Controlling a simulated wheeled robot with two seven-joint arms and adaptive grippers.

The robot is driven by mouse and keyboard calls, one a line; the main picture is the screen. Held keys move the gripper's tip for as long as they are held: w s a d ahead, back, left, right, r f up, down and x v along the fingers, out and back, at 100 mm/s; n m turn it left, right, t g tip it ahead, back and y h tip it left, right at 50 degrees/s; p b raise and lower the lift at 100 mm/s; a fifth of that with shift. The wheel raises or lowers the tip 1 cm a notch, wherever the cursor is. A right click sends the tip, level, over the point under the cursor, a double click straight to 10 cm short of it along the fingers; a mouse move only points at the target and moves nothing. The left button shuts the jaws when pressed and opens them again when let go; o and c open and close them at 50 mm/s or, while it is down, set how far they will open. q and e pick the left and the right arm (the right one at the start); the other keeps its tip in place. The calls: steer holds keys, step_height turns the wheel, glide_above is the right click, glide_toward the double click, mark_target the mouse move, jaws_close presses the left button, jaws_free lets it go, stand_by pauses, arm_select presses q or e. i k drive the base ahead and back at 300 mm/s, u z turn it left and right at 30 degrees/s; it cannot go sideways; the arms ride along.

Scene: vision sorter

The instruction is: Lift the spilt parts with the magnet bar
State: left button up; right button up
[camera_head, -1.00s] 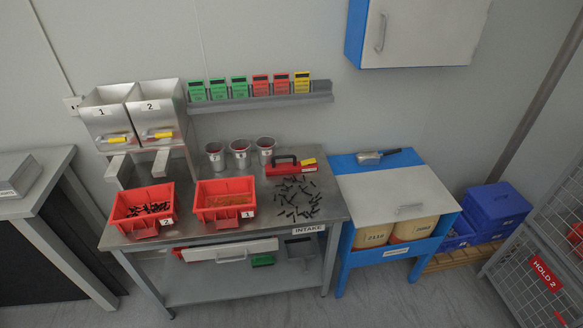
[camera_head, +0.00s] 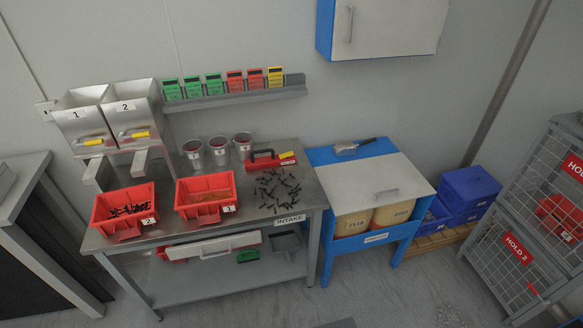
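The magnet bar (camera_head: 271,159), red with a dark handle and a yellow end, lies at the back right of the steel table (camera_head: 246,222). The spilt parts (camera_head: 278,190), small dark pieces, lie scattered on the tabletop just in front of it. A red bin (camera_head: 124,211) marked 2 holds dark parts at the left of the table. A red bin (camera_head: 206,198) marked 1 with brownish contents stands to its right. Neither of my grippers is in view.
Several metal cups (camera_head: 218,149) stand behind the bins, beside two numbered hoppers (camera_head: 107,118). A blue cabinet (camera_head: 319,157) with a scoop (camera_head: 352,147) on top adjoins the table. A wire cage (camera_head: 545,215) stands at the right. Floor in front is mostly clear.

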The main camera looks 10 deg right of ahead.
mark_target(273, 160)
steer(key=z, duration=0.25)
steer(key=k, duration=0.4)
steer(key=z, duration=1.5)
steer(key=i, duration=1.25)
steer(key=z, duration=0.25)
steer(key=i, duration=1.05)
steer(key=u, duration=1.1)
steer(key=i, duration=0.75)
steer(key=u, duration=1.15)
steer(key=i, duration=0.2)
steer(key=u, duration=0.1)
